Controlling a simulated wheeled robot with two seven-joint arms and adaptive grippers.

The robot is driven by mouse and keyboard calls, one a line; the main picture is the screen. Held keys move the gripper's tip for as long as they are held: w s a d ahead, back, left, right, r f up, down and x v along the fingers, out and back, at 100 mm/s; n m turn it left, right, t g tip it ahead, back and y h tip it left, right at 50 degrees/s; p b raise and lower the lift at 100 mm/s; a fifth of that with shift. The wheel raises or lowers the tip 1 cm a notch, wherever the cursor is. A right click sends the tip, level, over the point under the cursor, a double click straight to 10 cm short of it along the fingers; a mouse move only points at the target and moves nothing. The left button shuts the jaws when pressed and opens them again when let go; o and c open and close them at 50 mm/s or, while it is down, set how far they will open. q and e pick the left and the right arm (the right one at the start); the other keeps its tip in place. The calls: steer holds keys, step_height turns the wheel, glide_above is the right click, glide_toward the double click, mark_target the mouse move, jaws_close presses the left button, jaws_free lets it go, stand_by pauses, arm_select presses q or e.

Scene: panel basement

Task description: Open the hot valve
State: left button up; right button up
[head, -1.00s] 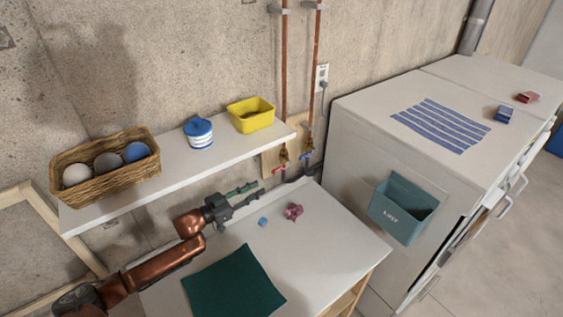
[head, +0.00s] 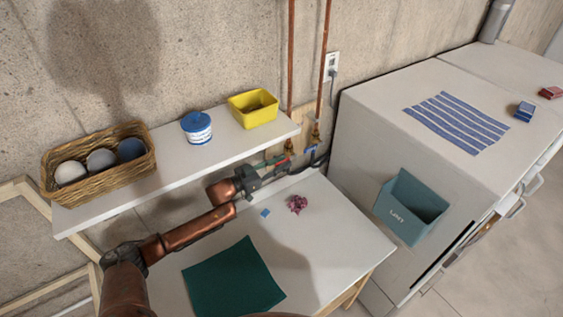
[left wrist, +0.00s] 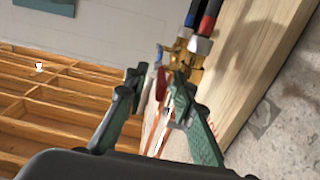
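The hot valve's red handle (head: 289,147) is on the brass fitting at the foot of the left copper pipe, below the shelf's right end. My left gripper (head: 281,161) reaches along the wall under the shelf, its fingertips close to the red handle. In the left wrist view, the gripper (left wrist: 155,82) has its green-padded fingers apart. The red handle (left wrist: 161,86) shows between them, nearer the right finger; I cannot tell whether they touch. Brass valve bodies (left wrist: 187,57) lie just beyond. The cold valve's blue handle (head: 309,149) is to the right. My right gripper is out of view.
The shelf (head: 165,167) above my left arm holds a basket (head: 97,190) of balls, a blue-and-white tub (head: 197,127) and a yellow bin (head: 253,108). Below are a table (head: 335,235), a green cloth (head: 233,280) and a crumpled pink item (head: 297,204). A white appliance (head: 360,150) stands right.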

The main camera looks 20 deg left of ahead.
arm_select(q)
jaws_close()
stand_by(0.3)
stand_by(0.6)
